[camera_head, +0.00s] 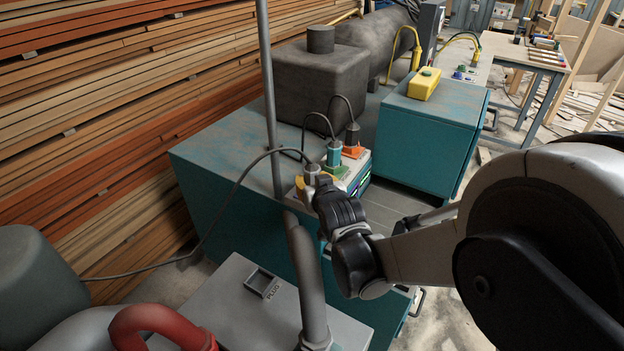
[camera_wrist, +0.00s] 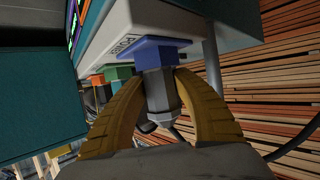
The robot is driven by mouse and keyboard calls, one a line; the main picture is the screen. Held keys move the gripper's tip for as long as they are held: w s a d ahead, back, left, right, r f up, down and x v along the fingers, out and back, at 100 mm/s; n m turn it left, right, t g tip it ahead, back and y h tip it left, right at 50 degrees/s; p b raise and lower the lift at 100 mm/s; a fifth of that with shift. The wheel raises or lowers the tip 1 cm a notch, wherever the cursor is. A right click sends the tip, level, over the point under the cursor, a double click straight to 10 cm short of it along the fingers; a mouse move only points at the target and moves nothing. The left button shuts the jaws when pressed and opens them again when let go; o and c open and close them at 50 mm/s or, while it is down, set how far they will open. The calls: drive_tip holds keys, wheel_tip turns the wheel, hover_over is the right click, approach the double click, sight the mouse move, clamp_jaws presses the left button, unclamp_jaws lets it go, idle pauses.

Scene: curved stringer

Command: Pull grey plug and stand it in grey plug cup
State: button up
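The grey plug (camera_wrist: 158,90) sits in a blue socket (camera_wrist: 158,50) on the pale socket box. In the head view the plug (camera_head: 312,170) is at the box's left end, with a cable running off to the left. My gripper (camera_wrist: 160,76) has its two yellow fingers on either side of the plug, the tips against its body. In the head view my gripper (camera_head: 309,182) partly hides the plug and its socket. The plug cup (camera_head: 262,282) is a small dark square holder beside a "PLUG" label, on the grey cabinet at lower left; it looks empty.
A thin grey post (camera_head: 269,100) rises just left of the socket box. A thick grey pipe (camera_head: 308,275) stands right of the cup. The cabinet top around the cup is mostly clear.

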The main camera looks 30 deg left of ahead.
clamp_jaws()
drive_tip(key=shift+r, duration=0.1)
